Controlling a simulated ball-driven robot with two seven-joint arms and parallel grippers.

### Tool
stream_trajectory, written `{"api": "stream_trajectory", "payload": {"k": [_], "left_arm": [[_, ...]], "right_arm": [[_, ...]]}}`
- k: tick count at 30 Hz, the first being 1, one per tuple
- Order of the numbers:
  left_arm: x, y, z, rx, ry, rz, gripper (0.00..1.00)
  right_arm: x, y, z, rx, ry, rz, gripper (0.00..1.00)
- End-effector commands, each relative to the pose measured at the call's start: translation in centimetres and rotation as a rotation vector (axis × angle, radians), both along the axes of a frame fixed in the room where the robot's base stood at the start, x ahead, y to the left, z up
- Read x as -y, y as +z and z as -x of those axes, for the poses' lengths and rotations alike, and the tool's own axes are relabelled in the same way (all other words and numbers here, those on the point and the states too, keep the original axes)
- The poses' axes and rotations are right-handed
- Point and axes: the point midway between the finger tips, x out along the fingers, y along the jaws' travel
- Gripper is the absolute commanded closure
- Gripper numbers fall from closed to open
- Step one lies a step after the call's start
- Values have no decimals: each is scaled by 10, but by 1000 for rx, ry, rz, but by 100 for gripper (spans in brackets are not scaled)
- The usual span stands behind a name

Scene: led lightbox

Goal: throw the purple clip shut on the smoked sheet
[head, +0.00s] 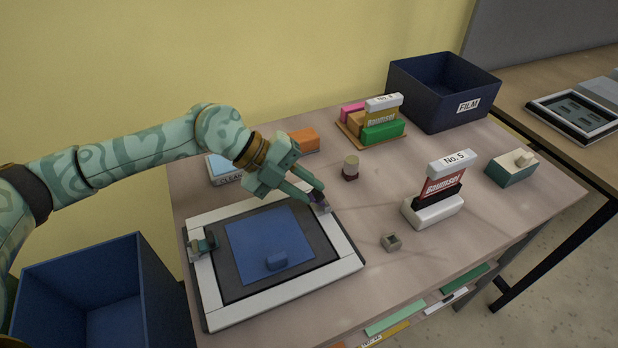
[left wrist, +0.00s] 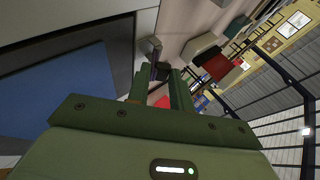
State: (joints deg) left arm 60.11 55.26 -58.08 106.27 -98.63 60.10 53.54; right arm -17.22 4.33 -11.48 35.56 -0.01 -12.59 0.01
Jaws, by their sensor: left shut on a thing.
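A lightbox with a white frame (head: 268,304) and a dark grey panel (head: 229,281) lies at the table's front left. I cannot tell which layer is the smoked sheet. The purple clip (head: 319,199) is at the frame's right side, partly hidden by my fingers. My left gripper (head: 314,196) is shut on it. In the left wrist view the clip (left wrist: 160,71) shows dark between the fingertips (left wrist: 158,76). My right gripper is not in view.
A teal clip (head: 202,245) sits on the frame's left side.

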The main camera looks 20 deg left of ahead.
Motion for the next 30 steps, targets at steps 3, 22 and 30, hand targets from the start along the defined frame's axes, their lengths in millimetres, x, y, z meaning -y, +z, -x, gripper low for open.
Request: {"api": "stream_trajectory", "payload": {"k": [3, 22, 30], "left_arm": [[-3, -2, 2, 48, 2, 49, 100], [-6, -6, 5, 133, -1, 128, 100], [-6, -6, 5, 131, -2, 127, 60]], "right_arm": [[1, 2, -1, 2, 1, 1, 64], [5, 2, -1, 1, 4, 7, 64], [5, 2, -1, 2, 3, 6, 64]]}}
